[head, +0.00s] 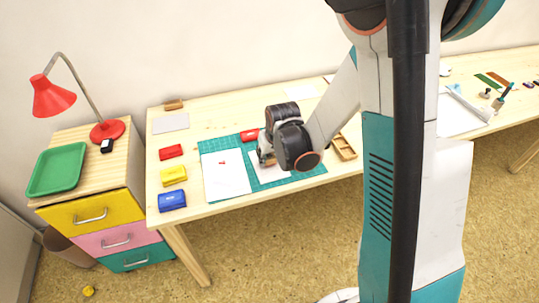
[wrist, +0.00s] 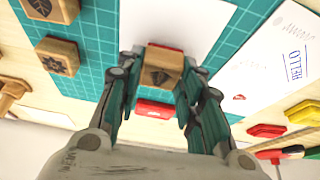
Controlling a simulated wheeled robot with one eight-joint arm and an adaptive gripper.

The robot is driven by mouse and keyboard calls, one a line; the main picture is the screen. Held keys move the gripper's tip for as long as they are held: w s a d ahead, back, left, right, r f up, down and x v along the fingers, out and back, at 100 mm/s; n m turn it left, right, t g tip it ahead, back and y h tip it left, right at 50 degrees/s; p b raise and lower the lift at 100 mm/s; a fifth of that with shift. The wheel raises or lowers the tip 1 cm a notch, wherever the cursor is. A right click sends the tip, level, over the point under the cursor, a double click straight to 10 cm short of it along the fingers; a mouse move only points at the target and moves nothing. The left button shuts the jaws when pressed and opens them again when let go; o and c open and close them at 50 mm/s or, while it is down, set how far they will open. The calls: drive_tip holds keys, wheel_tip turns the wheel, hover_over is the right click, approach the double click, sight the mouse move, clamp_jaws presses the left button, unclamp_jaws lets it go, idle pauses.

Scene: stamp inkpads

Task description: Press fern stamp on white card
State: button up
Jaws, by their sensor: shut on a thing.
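My gripper (wrist: 160,95) is shut on a wooden block stamp (wrist: 162,68) with a dark leaf-like mark on its top; it looks like the fern stamp. A narrow red strip shows at the stamp's far edge. The white card (wrist: 195,20) lies on the teal cutting mat beyond the stamp in the wrist view. In the head view the card (head: 262,174) shows partly below my gripper (head: 266,160), which hides the stamp's lower part. I cannot tell whether the stamp touches the card.
Two other wooden stamps, one leaf-marked (wrist: 50,8) and one flower-like (wrist: 57,56), stand at the left of the wrist view. A white sheet (head: 225,175) lies left of the card. Red (head: 171,152), yellow (head: 173,174) and blue (head: 172,199) inkpads line the table's left side.

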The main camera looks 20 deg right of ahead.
drive_tip(key=shift+r, duration=0.2)
drive_tip(key=shift+r+p, duration=1.95)
drive_tip(key=shift+r, duration=0.7)
